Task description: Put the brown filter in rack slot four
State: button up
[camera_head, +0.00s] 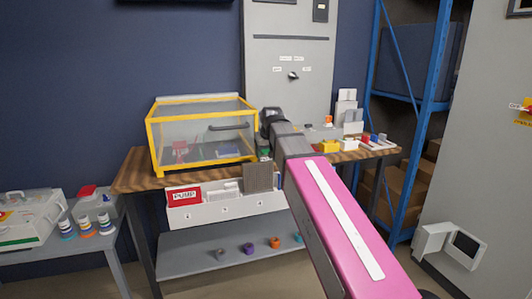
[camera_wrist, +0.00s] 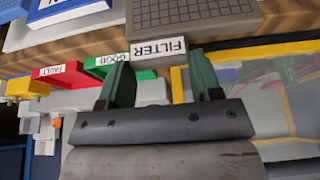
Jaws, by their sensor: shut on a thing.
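The brown filter (camera_head: 258,178) is a flat grey-brown panel with a grid face. In the head view it stands upright at the right part of the white rack (camera_head: 228,211), above one of the small slot labels. I cannot tell whether its lower edge is inside the slot or just above it. In the wrist view its FILTER-labelled edge (camera_wrist: 158,50) lies between the green fingers of my gripper (camera_wrist: 160,64), which is shut on it. In the head view my arm hides most of the gripper.
A red PUMP part (camera_head: 184,195) sits in the rack's left end. A yellow-framed clear box (camera_head: 203,137) stands on the wooden table (camera_head: 134,172). Red FAULT (camera_wrist: 62,74) and green GOOD (camera_wrist: 108,64) labels show in the wrist view. A grey shelf (camera_head: 200,263) lies below the rack.

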aim_at(266, 172)
jog(key=shift+f, duration=0.2)
dwell(0.4)
jog(key=shift+f, duration=0.65)
jog(key=shift+f, duration=2.5)
jog(key=shift+f, duration=1.7)
